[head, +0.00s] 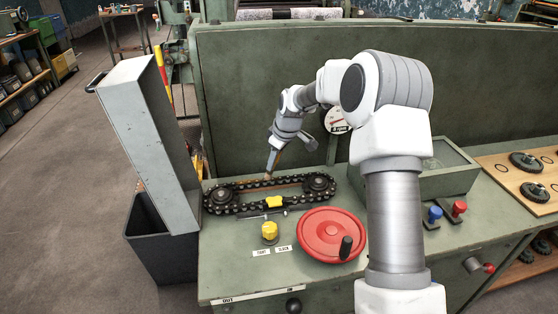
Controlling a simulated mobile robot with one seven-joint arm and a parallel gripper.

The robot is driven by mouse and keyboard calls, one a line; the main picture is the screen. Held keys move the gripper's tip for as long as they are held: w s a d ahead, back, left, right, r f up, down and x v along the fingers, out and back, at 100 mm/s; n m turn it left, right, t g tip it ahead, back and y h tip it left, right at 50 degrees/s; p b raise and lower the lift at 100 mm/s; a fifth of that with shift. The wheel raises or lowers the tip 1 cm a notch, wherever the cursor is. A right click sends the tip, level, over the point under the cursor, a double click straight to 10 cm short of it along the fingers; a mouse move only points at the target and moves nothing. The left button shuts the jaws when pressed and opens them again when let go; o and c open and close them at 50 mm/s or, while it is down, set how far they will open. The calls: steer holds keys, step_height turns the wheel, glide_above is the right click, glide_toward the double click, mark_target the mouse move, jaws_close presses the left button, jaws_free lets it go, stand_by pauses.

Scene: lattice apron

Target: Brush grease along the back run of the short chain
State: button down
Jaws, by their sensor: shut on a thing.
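The short chain (247,211) is a dark loop around two toothed sprockets, a left one (218,197) and a right one (319,184), on the green bench top. Its back run (245,184) crosses the far side of the loop. My gripper (273,152) points down above the middle of the back run and is shut on a slim tool, apparently the brush (270,168). The tool's lower end is at or just above the back run; I cannot tell whether it touches. Grease is too small to make out.
In front stand a yellow knob (269,230) and a red handwheel (332,234). A tall green panel (230,100) rises behind.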

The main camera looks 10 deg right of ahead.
steer(key=a, duration=1)
steer(key=shift+a, duration=0.3)
stand_by(0.4)
step_height(320, 180, up, 6)
steer(key=p, duration=0.3)
steer(key=shift+p, duration=0.4)
step_height(320, 180, up, 3)
steer(key=shift+r+p, duration=0.1)
steer(key=shift+p, duration=0.95)
